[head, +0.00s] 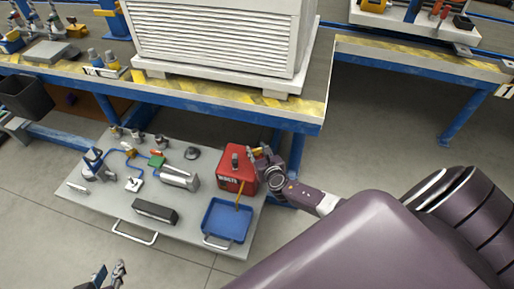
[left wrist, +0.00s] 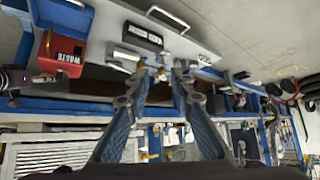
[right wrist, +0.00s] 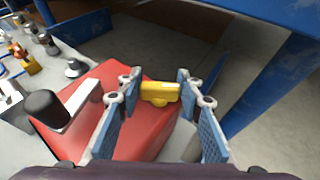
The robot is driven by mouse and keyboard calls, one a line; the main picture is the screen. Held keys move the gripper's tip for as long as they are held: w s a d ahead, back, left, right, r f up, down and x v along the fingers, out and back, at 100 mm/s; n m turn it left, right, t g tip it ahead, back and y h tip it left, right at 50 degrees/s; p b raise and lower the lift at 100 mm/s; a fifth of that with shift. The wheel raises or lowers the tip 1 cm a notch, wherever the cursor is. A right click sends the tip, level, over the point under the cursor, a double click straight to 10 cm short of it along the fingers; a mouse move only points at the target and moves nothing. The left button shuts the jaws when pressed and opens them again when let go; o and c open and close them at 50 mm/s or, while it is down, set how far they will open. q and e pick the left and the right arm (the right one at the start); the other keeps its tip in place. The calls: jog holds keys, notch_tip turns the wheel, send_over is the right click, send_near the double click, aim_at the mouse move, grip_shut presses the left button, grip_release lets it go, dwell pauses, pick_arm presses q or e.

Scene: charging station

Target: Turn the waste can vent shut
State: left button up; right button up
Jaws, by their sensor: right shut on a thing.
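The red waste can (head: 230,179), with white lettering on its front, stands on the grey board. Its red top (right wrist: 146,121) fills the middle of the right wrist view. The yellow vent (right wrist: 160,93) sits near the can's far edge there. My right gripper (right wrist: 158,88) has a finger on each side of the vent and is shut on it. In the head view my right gripper (head: 257,156) is at the can's right side. My left gripper (left wrist: 163,72) is open and empty. It shows at the bottom left in the head view (head: 118,270), away from the can.
A blue tray (head: 207,238) lies in front of the can. A black-handled part (right wrist: 45,107) stands at the can's left in the right wrist view. A blue table leg (right wrist: 268,85) is close on the right. The workbench (head: 225,98) overhangs behind the board.

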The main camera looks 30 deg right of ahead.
aim_at(257, 149)
jog(key=m+g+h+p, duration=0.1)
jog(key=m+h, duration=0.1)
jog(key=shift+w+a+m+h, duration=0.1)
jog(key=shift+a+m+h, duration=0.05)
jog(key=shift+m+h, duration=0.2)
pick_arm(q)
jog(key=s+a+f+g+y, duration=0.15)
jog(key=s+f+g, duration=0.25)
jog(key=s, duration=0.4)
pick_arm(e)
jog(key=shift+m+g+h, duration=0.3)
jog(key=shift+m+h, duration=0.05)
jog(key=shift+h, duration=0.1)
jog(key=shift+m+h, duration=0.3)
jog(key=m+g+h+b, duration=0.1)
jog(key=m+g+h, duration=0.1)
jog(key=shift+m+g+h, duration=0.3)
jog(key=shift+m, duration=0.1)
pick_arm(q)
jog(key=w+d+r+t+h, duration=0.1)
jog(key=w+r+t, duration=0.3)
jog(key=w, duration=0.5)
jog(key=shift+d+r+t, duration=0.3)
jog(key=shift+d+r, duration=0.05)
jog(key=shift+d, duration=0.05)
jog(key=shift+h, duration=0.25)
pick_arm(e)
jog(key=o, duration=1.2)
jog(key=shift+r, duration=0.15)
